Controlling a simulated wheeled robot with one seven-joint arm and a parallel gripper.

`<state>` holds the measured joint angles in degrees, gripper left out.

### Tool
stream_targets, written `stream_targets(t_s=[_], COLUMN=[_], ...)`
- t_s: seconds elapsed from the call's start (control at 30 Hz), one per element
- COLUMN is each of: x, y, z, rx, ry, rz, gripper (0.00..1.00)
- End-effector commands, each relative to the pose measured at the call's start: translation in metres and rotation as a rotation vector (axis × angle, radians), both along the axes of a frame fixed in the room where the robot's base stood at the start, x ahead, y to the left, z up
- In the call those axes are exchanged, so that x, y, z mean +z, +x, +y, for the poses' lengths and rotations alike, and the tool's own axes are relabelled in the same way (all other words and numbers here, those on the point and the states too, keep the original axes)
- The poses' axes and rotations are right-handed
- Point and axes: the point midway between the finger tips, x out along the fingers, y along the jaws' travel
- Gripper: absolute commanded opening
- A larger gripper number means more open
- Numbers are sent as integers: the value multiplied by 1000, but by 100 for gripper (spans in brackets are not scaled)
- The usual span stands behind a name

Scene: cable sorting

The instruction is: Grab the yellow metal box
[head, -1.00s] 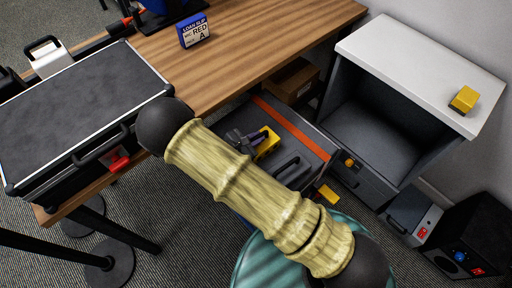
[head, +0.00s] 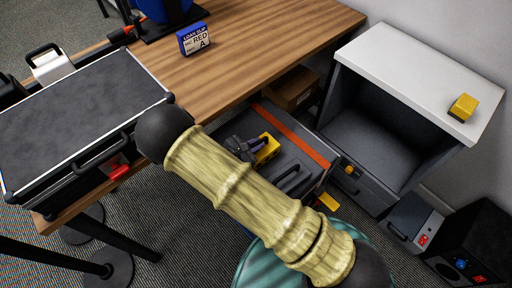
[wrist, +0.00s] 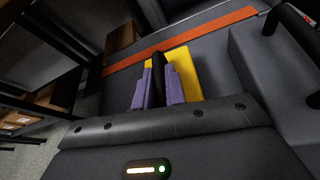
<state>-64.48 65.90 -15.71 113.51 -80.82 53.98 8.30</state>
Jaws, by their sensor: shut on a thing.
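A yellow metal box (head: 268,149) sits on the grey surface with an orange stripe (head: 300,132), low beside the desk. In the wrist view the yellow box (wrist: 187,73) stands just beyond my fingers, partly hidden by them. My gripper (wrist: 158,92) has purple finger pads closed on either side of a black upright part, which looks like the box's handle. In the head view my gripper (head: 246,149) is at the box's left side. My pale ribbed arm hides part of the area. A second yellow box (head: 463,106) lies on the white cabinet top.
The open white-topped cabinet (head: 390,60) stands at right. The wooden desk (head: 250,50) carries a black case (head: 75,125) and a blue sign (head: 194,39). A cardboard box (head: 295,90) lies under the desk. A black speaker-like box (head: 470,245) is at lower right.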

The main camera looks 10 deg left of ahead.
Motion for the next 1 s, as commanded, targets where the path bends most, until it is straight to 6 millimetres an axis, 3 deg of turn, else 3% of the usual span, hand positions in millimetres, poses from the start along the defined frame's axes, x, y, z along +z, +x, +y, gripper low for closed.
stream_targets(t_s=[0.5, 1.0], x=[86, 94], y=[0, 0], z=[0, -1], rx=[-2, -2], ry=[0, -1], rz=[-4, -2], gripper=[0, 0])
